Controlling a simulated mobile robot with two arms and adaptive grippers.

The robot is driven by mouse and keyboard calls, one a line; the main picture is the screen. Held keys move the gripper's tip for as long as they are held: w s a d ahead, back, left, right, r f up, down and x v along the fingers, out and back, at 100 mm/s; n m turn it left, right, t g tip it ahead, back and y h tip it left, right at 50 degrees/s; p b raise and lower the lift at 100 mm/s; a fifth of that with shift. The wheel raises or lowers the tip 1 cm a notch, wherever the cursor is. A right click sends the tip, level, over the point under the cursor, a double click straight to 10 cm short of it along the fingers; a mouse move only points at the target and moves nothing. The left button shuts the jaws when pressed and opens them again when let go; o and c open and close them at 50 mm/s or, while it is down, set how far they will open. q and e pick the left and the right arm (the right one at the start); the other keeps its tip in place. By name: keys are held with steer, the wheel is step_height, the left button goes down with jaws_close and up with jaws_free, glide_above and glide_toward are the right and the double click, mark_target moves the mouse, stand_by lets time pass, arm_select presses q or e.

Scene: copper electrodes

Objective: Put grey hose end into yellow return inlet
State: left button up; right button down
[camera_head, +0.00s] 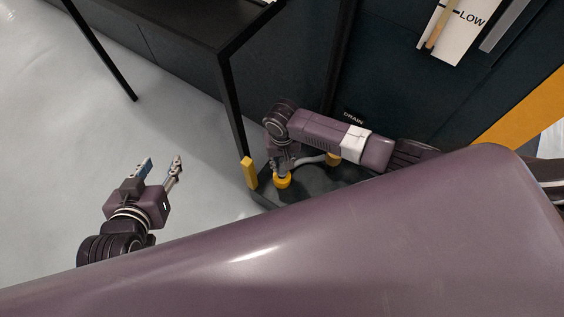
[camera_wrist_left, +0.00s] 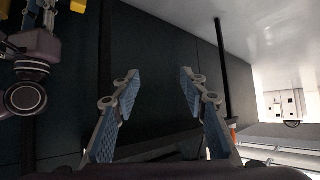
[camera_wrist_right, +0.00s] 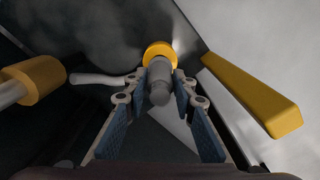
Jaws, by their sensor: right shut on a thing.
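The grey hose end (camera_wrist_right: 159,85) is held between the fingers of my right gripper (camera_wrist_right: 155,98), which is shut on it. The yellow return inlet (camera_wrist_right: 160,50) is a ring just past the hose end and in line with it; I cannot tell how deep the end sits in it. In the head view the yellow inlet (camera_head: 283,182) is directly below my right gripper (camera_head: 282,168). The grey hose (camera_head: 312,159) runs right from there. My left gripper (camera_head: 161,164) is open and empty over the grey floor, away from the hose; its spread fingers (camera_wrist_left: 159,85) show in the left wrist view.
A second yellow fitting (camera_wrist_right: 36,79) stands beside the inlet, under the DRAIN label (camera_head: 353,117). A yellow post (camera_head: 249,172) stands close on the inlet's other side. A dark base (camera_head: 330,180) lies underneath, against a dark cabinet (camera_head: 290,70). A black-legged table (camera_head: 170,20) is at the upper left.

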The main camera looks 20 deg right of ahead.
steer(key=shift+f, duration=0.4)
steer(key=shift+f+b, duration=0.45)
steer(key=shift+f, duration=0.2)
steer(key=shift+f+b, duration=0.4)
steer(key=shift+f, duration=0.05)
steer(key=c, duration=1.8)
jaws_free()
arm_select(q)
steer(key=w+d+r+t+h, duration=0.1)
steer(key=w+r+t, duration=0.3)
steer(key=r, duration=0.4)
steer(key=shift+w+d+r+t+h, duration=0.15)
steer(key=shift+w+d+t+h, duration=0.2)
steer(key=shift+d, duration=0.35)
arm_select(e)
steer(key=shift+o, duration=1.4)
steer(key=shift+o, duration=0.4)
steer(key=o, duration=0.7)
